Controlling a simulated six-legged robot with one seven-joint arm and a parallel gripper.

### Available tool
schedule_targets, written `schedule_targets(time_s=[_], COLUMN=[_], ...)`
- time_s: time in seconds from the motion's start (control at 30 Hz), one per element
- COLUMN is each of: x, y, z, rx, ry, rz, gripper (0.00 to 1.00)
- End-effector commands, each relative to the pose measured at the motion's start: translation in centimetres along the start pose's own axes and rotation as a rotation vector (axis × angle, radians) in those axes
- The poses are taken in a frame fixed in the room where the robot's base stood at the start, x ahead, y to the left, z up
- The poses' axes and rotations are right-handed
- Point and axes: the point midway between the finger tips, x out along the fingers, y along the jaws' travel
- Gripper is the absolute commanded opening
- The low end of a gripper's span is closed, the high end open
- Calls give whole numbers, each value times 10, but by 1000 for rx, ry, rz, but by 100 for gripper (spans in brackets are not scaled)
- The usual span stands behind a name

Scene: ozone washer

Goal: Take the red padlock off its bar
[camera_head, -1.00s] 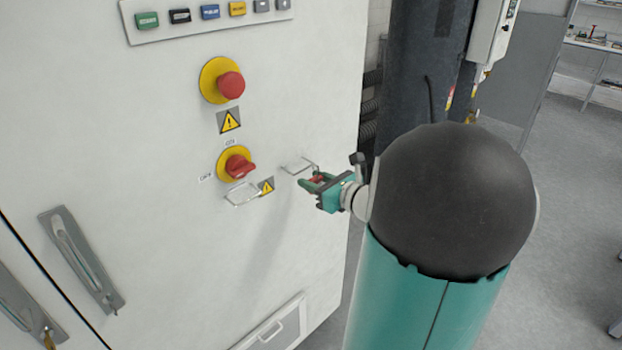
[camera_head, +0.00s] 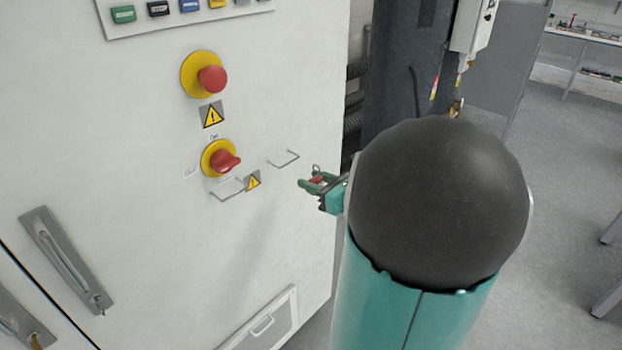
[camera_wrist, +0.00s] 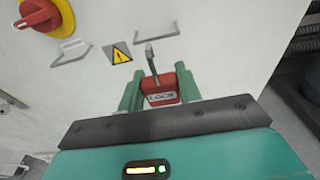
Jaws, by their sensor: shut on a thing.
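The red padlock (camera_head: 317,180) is between the green fingers of my gripper (camera_head: 314,184), which is shut on it. In the wrist view its red body, marked "LOCK" (camera_wrist: 162,97), sits between the two fingertips (camera_wrist: 159,90), with its grey shackle pointing up toward the panel. The thin metal bar (camera_head: 284,159) on the white cabinet front is bare. In the head view a gap shows between the bar's right end and the shackle. In the wrist view the shackle's top appears close under the bar (camera_wrist: 157,38).
Left of the bar are a red rotary switch on a yellow disc (camera_head: 219,160), a second metal bar (camera_head: 227,190) and a warning label (camera_head: 253,181). A red button (camera_head: 211,79) is above. A dark column (camera_head: 395,80) stands behind. Open floor lies to the right.

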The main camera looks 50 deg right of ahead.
Motion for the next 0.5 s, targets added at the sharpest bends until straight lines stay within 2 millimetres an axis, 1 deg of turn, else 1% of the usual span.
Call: schedule_targets(time_s=[0.5], x=[-24], y=[0], z=[-3], rx=[0], ry=[0], rz=[-1], gripper=[10])
